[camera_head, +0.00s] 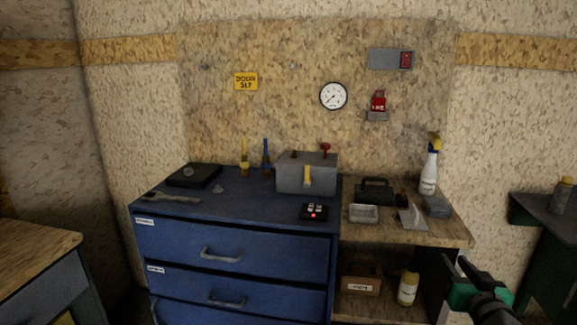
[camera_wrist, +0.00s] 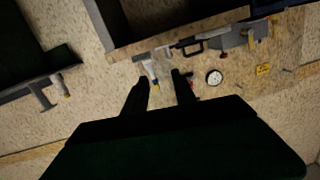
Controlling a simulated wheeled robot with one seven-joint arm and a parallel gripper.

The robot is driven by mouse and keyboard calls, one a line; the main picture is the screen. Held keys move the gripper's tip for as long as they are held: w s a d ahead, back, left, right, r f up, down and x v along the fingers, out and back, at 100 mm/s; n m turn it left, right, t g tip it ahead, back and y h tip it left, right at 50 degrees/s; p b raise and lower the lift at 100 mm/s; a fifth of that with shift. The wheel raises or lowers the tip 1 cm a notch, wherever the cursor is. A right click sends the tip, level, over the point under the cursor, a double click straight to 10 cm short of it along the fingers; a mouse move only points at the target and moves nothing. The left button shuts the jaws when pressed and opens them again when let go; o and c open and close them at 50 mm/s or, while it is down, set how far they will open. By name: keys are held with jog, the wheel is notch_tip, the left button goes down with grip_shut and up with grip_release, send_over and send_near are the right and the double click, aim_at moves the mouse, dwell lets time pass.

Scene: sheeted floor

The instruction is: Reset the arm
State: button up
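My gripper (camera_head: 466,268) shows at the lower right of the head view, a dark arm end with a green part, in front of the right end of the wooden shelf unit. In the wrist view, which sees the scene upside down, its two dark fingers (camera_wrist: 160,78) stand apart with nothing seen between them. The spray bottle (camera_wrist: 152,72) shows beyond the fingers, and it stands upright on the wooden top in the head view (camera_head: 429,170). I cannot tell the gap between the fingers and the wall behind.
A blue drawer cabinet (camera_head: 235,240) bears a grey metal box (camera_head: 306,176) and a black button box (camera_head: 314,212). A wooden shelf unit (camera_head: 450,232) beside it holds a metal tray (camera_head: 363,214) and a yellowish bottle (camera_head: 408,288). A dark green table (camera_head: 540,212) stands at right.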

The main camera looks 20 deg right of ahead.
jog(key=w+a+n+g+y+p, duration=0.3)
jog(key=w+a+y+p, duration=0.15)
jog(key=a, duration=0.75)
jog(key=w+a+n+g+y+p, duration=0.25)
jog(key=w+a+p, duration=0.3)
jog(key=a, duration=0.65)
jog(key=s+a+r+n+g+p, duration=0.1)
jog(key=s+a+r+g+p, duration=0.2)
jog(key=s+a+g+p, duration=0.3)
jog(key=s+a+p, duration=0.1)
jog(key=s+a, duration=0.3)
jog(key=a, duration=0.5)
jog(key=shift+y, duration=0.3)
